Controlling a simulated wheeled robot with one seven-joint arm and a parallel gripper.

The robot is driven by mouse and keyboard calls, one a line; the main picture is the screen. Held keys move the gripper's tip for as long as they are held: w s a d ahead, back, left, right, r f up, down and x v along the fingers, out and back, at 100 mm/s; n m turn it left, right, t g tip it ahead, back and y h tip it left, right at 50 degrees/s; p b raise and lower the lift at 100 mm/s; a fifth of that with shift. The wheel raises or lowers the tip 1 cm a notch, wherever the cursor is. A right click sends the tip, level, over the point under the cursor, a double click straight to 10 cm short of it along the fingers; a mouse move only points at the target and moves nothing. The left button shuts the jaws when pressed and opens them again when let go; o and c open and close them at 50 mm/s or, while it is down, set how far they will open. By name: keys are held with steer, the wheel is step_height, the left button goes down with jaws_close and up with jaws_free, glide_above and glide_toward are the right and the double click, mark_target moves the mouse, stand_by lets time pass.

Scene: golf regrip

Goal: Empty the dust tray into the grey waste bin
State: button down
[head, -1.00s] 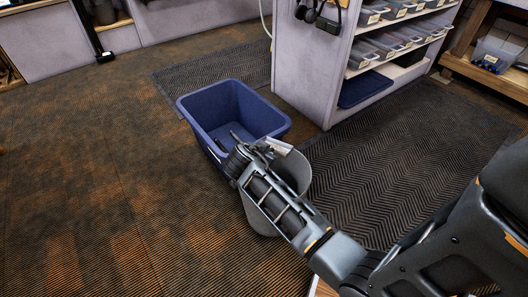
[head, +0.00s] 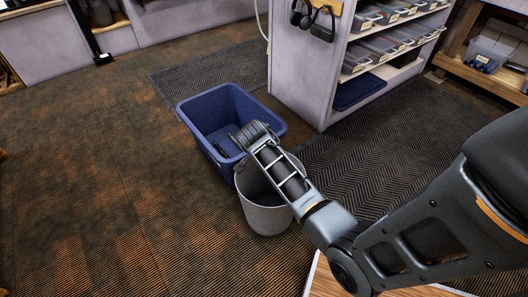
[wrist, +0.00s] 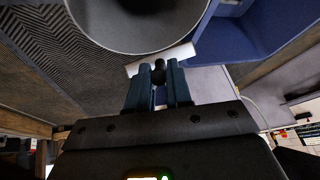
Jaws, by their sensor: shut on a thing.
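The grey waste bin (head: 265,217) stands upright on the floor in the head view, with my arm across its opening. Its round rim also shows at the top of the wrist view (wrist: 100,39). My gripper (wrist: 158,76) is shut on the dark knob-like handle of the dust tray (wrist: 181,53). The tray shows only as a pale strip beyond the fingertips, beside the bin's rim in the picture. In the head view my wrist hides the fingers and the tray. I cannot see the tray's inside or any dust, nor exactly how it is tilted.
A blue tub (head: 228,100) with a dark item inside stands right behind the grey bin, close to it. A shelf unit (head: 310,75) with several clear boxes is at the back right. A ridged dark mat (head: 375,150) lies right of the bin. The floor at left is clear.

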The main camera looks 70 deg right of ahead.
steer(key=shift+d+r+y+p, duration=0.9)
steer(key=shift+d+y+p, duration=0.35)
steer(key=shift+p, duration=0.55)
steer(key=shift+s+d+r+y+p, duration=0.1)
steer(key=shift+d+y+p, duration=0.1)
steer(key=shift+d+y, duration=0.65)
steer(key=shift+d+r+y+p, duration=0.15)
steer(key=shift+d+y, duration=0.4)
steer(key=shift+y, duration=0.55)
steer(key=shift+f, duration=0.1)
steer(key=shift+a, duration=0.1)
